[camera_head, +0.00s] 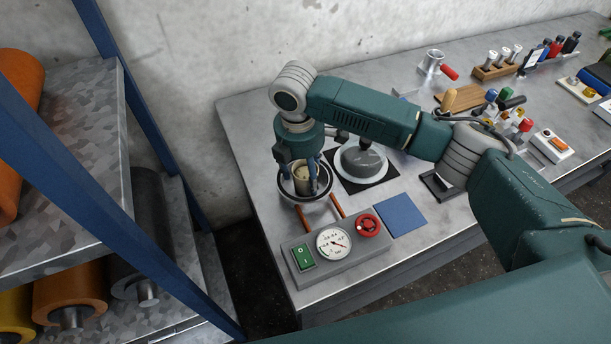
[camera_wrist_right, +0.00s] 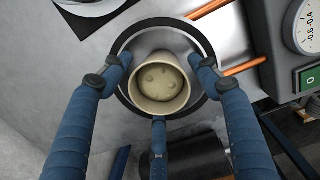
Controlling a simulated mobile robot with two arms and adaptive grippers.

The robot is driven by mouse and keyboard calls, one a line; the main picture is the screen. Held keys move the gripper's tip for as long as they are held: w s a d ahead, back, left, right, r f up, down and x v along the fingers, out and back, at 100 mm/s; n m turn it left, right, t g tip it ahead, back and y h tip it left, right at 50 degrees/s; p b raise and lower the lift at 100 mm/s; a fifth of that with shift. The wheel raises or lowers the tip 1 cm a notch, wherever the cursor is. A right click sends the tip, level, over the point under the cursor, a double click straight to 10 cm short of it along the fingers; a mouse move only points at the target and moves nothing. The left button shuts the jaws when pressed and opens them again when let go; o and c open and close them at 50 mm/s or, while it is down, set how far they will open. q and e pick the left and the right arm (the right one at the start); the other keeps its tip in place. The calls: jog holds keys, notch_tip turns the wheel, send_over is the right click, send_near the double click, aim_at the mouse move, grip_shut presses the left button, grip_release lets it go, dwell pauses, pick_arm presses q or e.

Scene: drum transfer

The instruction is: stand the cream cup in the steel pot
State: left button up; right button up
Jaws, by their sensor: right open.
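The cream cup (camera_head: 301,174) is inside the steel pot (camera_head: 316,198), at the left end of the bench. In the right wrist view the cup (camera_wrist_right: 161,80) is upright, its open mouth facing the camera, within the pot's dark rim and pale inner wall (camera_wrist_right: 160,38). My right gripper (camera_head: 304,187) is above the pot, pointing down. Its three blue fingers are open and spread around the cup; they also show in the right wrist view (camera_wrist_right: 160,92). The cup's foot and its contact with the pot floor are hidden. My left gripper is not in view.
Copper-coloured pipes (camera_head: 338,206) run from the pot to a control box (camera_head: 338,250) with a gauge and red knob. A round grey-lidded vessel (camera_head: 362,158) stands close right of the pot. A blue mat (camera_head: 401,214) lies clear. A shelf rack (camera_head: 90,130) stands left.

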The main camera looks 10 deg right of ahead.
notch_tip(320, 180, up, 11)
jog(key=b, duration=0.2)
jog(key=shift+s+a+f, duration=0.2)
jog(key=shift+s+a, duration=0.05)
jog(key=shift+a, duration=0.15)
